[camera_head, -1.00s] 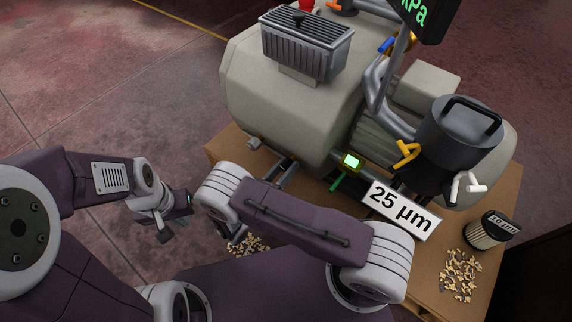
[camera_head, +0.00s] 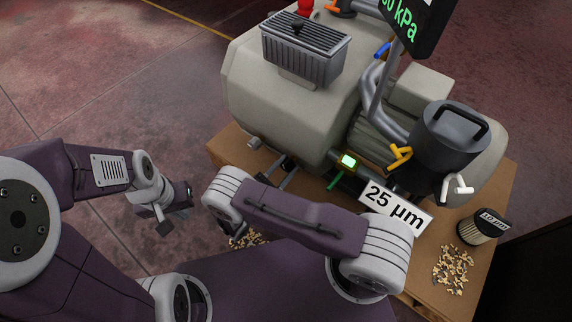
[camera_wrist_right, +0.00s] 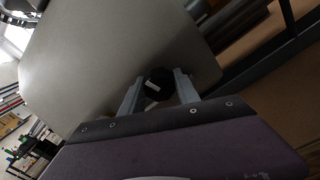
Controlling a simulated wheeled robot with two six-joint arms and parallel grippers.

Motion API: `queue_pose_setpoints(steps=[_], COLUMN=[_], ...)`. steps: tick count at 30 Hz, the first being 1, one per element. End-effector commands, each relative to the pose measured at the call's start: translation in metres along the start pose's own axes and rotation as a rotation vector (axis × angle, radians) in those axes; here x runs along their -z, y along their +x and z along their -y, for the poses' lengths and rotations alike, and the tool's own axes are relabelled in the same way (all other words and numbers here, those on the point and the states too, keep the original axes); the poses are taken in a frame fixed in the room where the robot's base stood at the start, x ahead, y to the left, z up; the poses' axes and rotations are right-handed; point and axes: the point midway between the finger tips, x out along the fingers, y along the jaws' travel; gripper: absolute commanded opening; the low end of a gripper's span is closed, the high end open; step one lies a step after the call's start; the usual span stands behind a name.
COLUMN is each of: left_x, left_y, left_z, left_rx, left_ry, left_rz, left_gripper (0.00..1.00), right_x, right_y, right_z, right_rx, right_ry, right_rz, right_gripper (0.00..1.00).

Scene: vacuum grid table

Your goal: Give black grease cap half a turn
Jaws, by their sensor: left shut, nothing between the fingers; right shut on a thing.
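The black grease cap (camera_wrist_right: 158,78) is a dark round knob with a small pale mark, against the large grey tank (camera_wrist_right: 110,60) in the right wrist view. My right gripper (camera_wrist_right: 157,86) is shut on the cap, one finger on each side. In the head view the tank (camera_head: 290,110) stands on the table, and my right forearm reaches to its lower front. I cannot make out the cap there. My left gripper (camera_head: 177,212) is shut and empty, over the floor to the left of the table.
The table (camera_head: 225,155) carries a grey finned box, a lidded dark canister (camera_head: 455,135), colored valve handles, a 25 µm sign (camera_head: 395,207), a small filter (camera_head: 483,227) and loose chips (camera_head: 453,268). A kPa display (camera_head: 415,25) overhangs at the top.

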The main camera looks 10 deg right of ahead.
Motion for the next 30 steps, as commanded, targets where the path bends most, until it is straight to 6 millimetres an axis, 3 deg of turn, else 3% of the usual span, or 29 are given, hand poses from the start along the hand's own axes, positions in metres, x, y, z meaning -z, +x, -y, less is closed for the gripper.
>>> queue_pose_setpoints(steps=[30], left_x=[0.003], left_y=[-0.03], left_z=[-0.001], left_rx=[0.0], left_ry=[0.0], left_rz=[0.0], left_gripper=[0.0], right_x=[0.0], right_y=[0.0], right_z=[0.0], right_rx=[0.026], right_ry=[0.961], right_rz=[0.023], right_gripper=[0.0])
